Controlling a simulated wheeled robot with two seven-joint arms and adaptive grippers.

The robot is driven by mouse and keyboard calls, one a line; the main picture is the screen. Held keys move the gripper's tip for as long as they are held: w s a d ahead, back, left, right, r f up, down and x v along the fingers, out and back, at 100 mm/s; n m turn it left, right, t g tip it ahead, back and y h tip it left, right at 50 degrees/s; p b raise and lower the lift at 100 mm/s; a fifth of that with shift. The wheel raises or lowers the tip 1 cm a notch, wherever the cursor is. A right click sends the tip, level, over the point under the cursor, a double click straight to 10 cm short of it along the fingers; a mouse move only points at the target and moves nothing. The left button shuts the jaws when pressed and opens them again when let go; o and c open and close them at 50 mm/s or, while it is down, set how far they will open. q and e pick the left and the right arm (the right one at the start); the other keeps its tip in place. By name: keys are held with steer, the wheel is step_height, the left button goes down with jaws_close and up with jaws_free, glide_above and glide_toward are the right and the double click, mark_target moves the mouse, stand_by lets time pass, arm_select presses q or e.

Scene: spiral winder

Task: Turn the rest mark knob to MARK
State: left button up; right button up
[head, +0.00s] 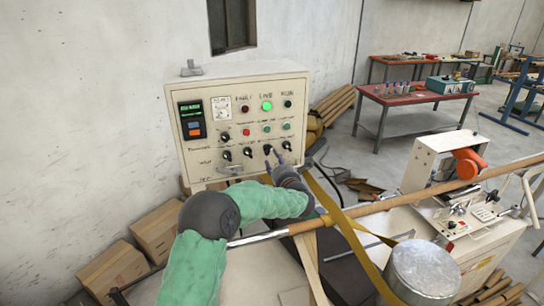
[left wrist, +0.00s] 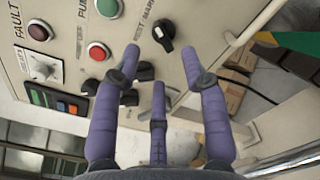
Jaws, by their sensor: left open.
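The rest mark knob (left wrist: 163,35) is black with a light mark on its face. It sits beside the printed words REST and MARK in the left wrist view. I cannot tell which word its mark points to. In the head view the knob (head: 268,149) is in the bottom row of the control panel (head: 205,84). My left gripper (head: 278,160) is at the lower right of the panel. In the left wrist view the gripper (left wrist: 160,58) is open and empty, with the knob beyond and between the two upper fingertips. My right gripper is not in view.
Other knobs (head: 227,156), a red button (left wrist: 98,50) and a green button (left wrist: 108,8) sit close by on the panel. A metal handle (head: 230,171) projects from its lower edge.

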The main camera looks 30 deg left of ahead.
arm_select(q)
steer(key=v, duration=0.6)
stand_by(0.4)
